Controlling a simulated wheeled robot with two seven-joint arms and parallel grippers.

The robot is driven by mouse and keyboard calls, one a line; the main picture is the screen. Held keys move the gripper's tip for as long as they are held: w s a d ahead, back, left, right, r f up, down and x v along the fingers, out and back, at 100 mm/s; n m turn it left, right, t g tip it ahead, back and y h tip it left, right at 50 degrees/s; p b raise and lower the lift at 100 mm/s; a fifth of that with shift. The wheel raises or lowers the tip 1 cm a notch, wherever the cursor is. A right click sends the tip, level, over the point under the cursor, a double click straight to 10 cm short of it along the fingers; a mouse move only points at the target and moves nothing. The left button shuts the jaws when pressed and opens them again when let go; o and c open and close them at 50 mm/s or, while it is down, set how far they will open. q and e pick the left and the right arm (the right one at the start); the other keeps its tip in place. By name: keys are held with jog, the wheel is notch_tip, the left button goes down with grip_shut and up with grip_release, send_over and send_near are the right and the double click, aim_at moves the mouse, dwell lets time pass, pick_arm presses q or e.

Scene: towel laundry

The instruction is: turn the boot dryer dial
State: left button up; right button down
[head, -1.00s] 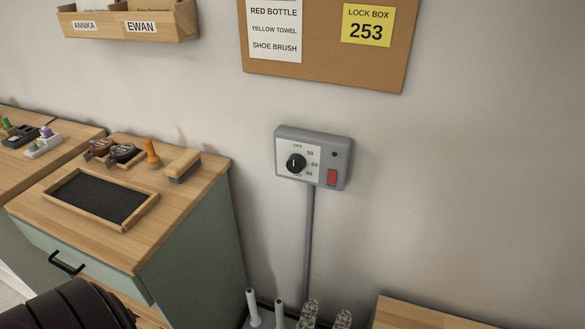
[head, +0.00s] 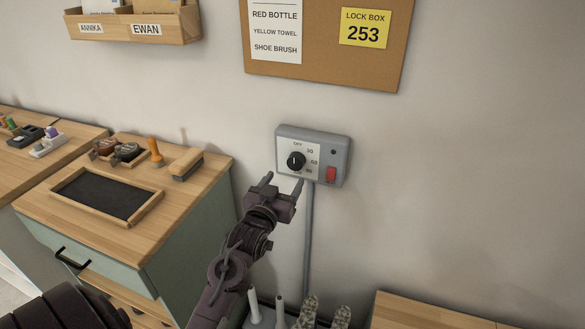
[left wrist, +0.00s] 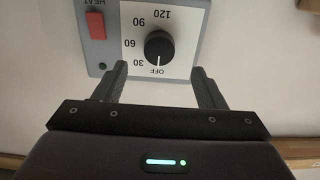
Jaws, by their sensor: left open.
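The boot dryer control box (head: 342,150) is grey and fixed to the wall. Its black round dial (head: 296,161) sits on a white scale plate, with its white mark pointing at OFF. The dial also shows in the left wrist view (left wrist: 159,47), where the picture is upside down and the mark points at OFF. A red HEAT switch (head: 331,174) is right of the dial. My left gripper (head: 284,180) is open and empty, just below and in front of the dial; its fingers (left wrist: 160,80) stand apart, not touching it. My right gripper is not in view.
A grey pole (head: 309,235) runs down from the box to a rack with white posts (head: 254,305) and patterned boots (head: 308,311). A cabinet with a black tray (head: 95,193) and brushes stands left. A corkboard (head: 325,75) hangs above. The wall right of the box is clear.

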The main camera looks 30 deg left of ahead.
aim_at(294, 166)
pick_arm(q)
jog(key=p+x, duration=0.1)
jog(key=x, duration=0.6)
jog(key=shift+w+f, duration=0.1)
jog(key=shift+w, duration=0.25)
jog(key=c, duration=1)
jog(key=shift+o, duration=0.2)
